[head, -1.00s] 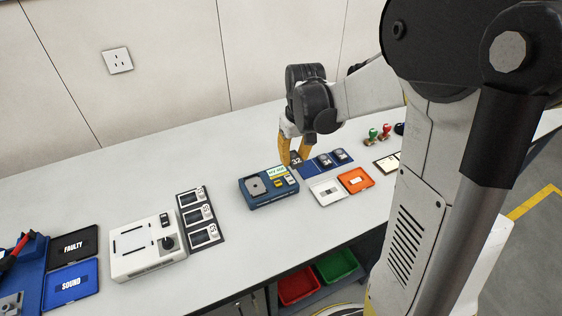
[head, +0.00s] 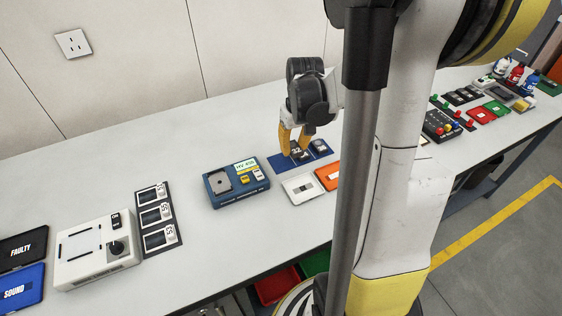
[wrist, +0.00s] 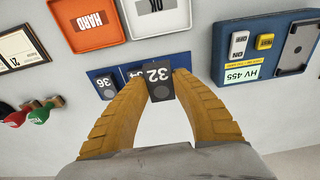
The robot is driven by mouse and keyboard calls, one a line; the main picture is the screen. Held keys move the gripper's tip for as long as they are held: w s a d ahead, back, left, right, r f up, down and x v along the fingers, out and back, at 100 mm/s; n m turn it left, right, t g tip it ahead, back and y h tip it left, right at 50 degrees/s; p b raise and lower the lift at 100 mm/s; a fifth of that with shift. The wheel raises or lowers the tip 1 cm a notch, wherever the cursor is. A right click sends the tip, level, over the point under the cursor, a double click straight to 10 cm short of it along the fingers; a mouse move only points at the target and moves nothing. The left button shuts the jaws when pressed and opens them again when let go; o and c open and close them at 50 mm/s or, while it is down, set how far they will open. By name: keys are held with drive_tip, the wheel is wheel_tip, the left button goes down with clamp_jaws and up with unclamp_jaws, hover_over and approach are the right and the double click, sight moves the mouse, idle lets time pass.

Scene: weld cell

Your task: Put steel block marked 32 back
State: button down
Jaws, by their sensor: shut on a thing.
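The steel block marked 32 (wrist: 160,82) is dark, with a white number face, and is held between my gripper's yellow fingers (wrist: 160,90). In the head view my gripper (head: 295,140) is shut on block 32 (head: 298,153), over the blue mat (head: 277,163). The same mat shows in the wrist view (wrist: 94,73). Block 36 (wrist: 107,86) sits on the mat; block 34 (wrist: 135,72) is partly hidden behind my left finger and block 32. In the head view one block (head: 320,146) shows right of block 32. I cannot tell whether block 32 touches the mat.
The blue hardness tester (head: 237,184) reads HV 455 in the wrist view. A white OK tray (head: 302,189) and an orange HARD tray (wrist: 84,20) lie at the mat's front side. Red and green stamps (wrist: 38,113) stand beyond block 36.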

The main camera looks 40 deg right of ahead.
sight(282, 162)
drive_tip(key=w, duration=0.1)
drive_tip(key=w+a+f, duration=0.1)
drive_tip(key=w+f+b, duration=0.1)
drive_tip(key=shift+w+a+f, duration=0.1)
drive_tip(key=shift+w+a, duration=0.05)
drive_tip(key=shift+a, duration=0.15)
wheel_tip(282, 162, down, 4)
drive_tip(key=shift+w+f+b, duration=0.1)
drive_tip(key=shift+b, duration=0.95)
drive_tip(key=c, duration=1.1)
unclamp_jaws()
drive_tip(key=shift+c, duration=0.2)
